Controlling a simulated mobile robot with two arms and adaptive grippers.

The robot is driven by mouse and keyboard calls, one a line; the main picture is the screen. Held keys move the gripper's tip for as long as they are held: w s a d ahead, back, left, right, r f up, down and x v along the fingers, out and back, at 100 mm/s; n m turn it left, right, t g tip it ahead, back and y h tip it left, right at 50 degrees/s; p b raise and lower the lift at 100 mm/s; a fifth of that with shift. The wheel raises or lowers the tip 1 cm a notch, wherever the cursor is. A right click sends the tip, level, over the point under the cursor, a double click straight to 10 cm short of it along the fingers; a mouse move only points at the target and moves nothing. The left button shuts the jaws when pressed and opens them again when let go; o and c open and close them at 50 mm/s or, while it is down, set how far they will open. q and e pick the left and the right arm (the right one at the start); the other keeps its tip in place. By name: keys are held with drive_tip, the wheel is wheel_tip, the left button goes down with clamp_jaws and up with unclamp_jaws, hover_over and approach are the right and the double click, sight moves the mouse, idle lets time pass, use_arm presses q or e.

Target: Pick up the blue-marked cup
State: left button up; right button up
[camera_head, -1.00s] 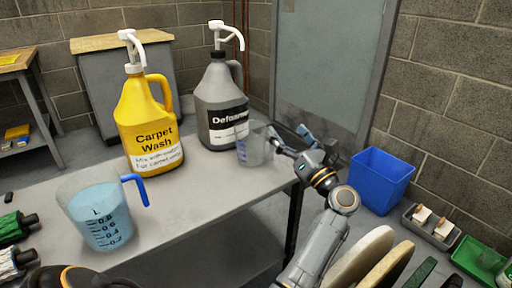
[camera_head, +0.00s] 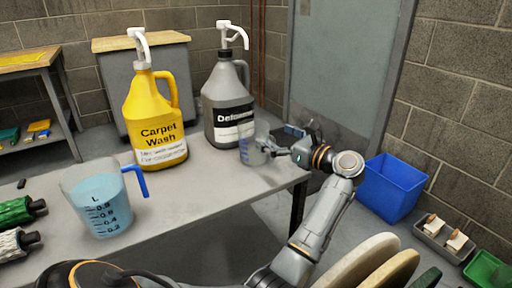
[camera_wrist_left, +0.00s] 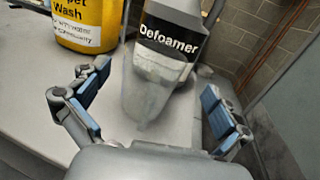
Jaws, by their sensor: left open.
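A clear cup with blue marks (camera_head: 251,151) stands upright near the right end of the table, in front of the grey Defoamer jug. In the left wrist view the clear cup (camera_wrist_left: 150,88) is between the two spread fingers, with gaps on both sides. My left gripper (camera_head: 281,143) reaches it from the right in the head view and is open. It also shows in the left wrist view (camera_wrist_left: 157,107), its blue-padded fingers apart. A larger measuring cup (camera_head: 103,204) with a blue handle, dark marks and blue liquid stands at the table's left. My right gripper is not in view.
The yellow Carpet Wash jug (camera_head: 156,115) and the grey Defoamer jug (camera_head: 226,105) stand close behind the cups. A blue bin (camera_head: 390,188) is on the floor at right. The table (camera_head: 195,228) is clear at its front middle.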

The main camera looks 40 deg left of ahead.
sight(266, 132)
use_arm(q)
drive_tip(key=a+b, duration=0.1)
drive_tip(key=a, duration=0.4)
drive_tip(key=shift+s+r, duration=0.1)
drive_tip(key=shift+s, duration=0.05)
drive_tip(key=shift+c, duration=0.4)
drive_tip(key=c, duration=1.4)
drive_tip(key=shift+r, duration=0.1)
drive_tip(key=shift+c, duration=0.2)
